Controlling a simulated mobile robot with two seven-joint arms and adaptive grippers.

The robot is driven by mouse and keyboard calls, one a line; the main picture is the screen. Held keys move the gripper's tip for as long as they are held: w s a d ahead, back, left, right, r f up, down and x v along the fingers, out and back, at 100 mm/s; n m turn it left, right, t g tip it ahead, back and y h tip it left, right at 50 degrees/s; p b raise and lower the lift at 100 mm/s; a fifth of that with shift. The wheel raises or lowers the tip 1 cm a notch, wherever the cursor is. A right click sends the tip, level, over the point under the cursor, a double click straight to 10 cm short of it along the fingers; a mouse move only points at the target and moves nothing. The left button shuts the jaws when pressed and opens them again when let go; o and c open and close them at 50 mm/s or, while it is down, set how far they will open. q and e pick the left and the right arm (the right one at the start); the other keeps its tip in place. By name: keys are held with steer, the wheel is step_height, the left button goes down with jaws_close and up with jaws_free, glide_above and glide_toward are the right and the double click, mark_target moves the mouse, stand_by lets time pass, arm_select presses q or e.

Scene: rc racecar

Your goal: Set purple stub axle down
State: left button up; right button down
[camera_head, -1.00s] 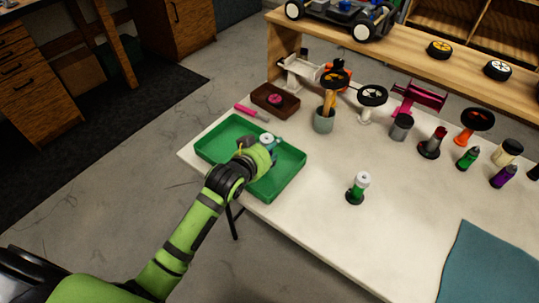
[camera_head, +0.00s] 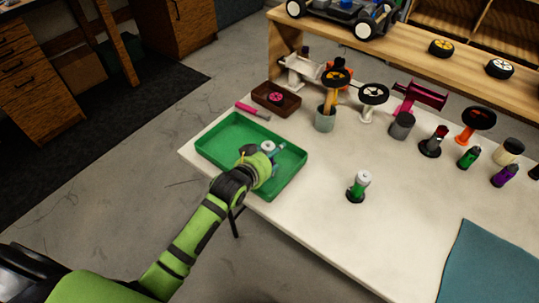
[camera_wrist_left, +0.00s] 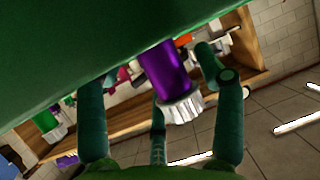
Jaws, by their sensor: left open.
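The purple stub axle (camera_wrist_left: 166,70), a purple cylinder with a white toothed end, shows between my left gripper's fingers in the left wrist view. It is close to the green tray (camera_wrist_left: 70,50); I cannot tell whether they touch. My left gripper (camera_wrist_left: 155,85) is open around it. In the head view my left gripper (camera_head: 268,155) is low over the right part of the green tray (camera_head: 213,153), with a small white-topped part at its fingers; the purple body is hidden there. My right gripper is not in view.
A green part with a white top (camera_head: 358,187) stands right of the tray. A pink-handled tool (camera_head: 252,112), a brown box (camera_head: 276,98) and a grey cup (camera_head: 324,119) are behind it. Several parts line the table's back right. A teal mat (camera_head: 490,265) lies front right.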

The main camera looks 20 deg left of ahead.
arm_select(q)
steer(key=v, duration=1.2)
